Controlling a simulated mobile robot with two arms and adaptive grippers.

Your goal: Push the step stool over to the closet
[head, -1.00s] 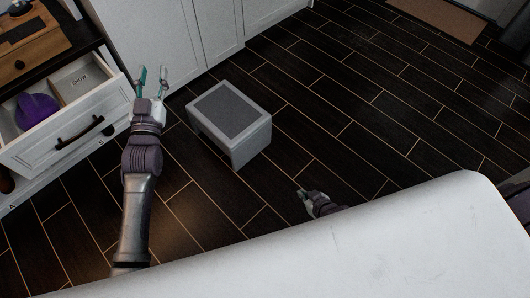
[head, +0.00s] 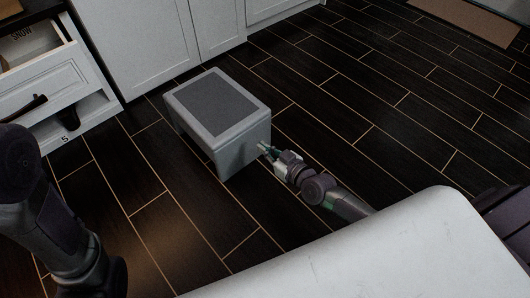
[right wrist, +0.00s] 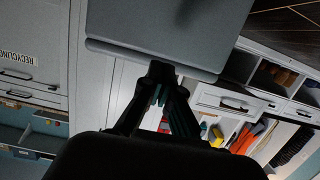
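The step stool (head: 175,118) is a grey box with a darker top panel, upright on the floor in the head view. It stands near the white closet doors (head: 140,45), with a strip of floor visible in front of them. My right gripper (head: 264,149) is at the stool's right side, seemingly touching or very close to it; contact is unclear. In the right wrist view the stool (right wrist: 165,25) fills the top, just beyond the fingertips (right wrist: 168,80), which are close together with nothing between them. My left arm shows at the lower left; its gripper is out of frame.
A white drawer unit (head: 50,85) stands at the left, its upper drawer pulled out. Dark plank floor (head: 370,100) is clear to the right. A brown mat (head: 470,20) lies at the far right. Shelves with colourful items (right wrist: 250,135) show in the right wrist view.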

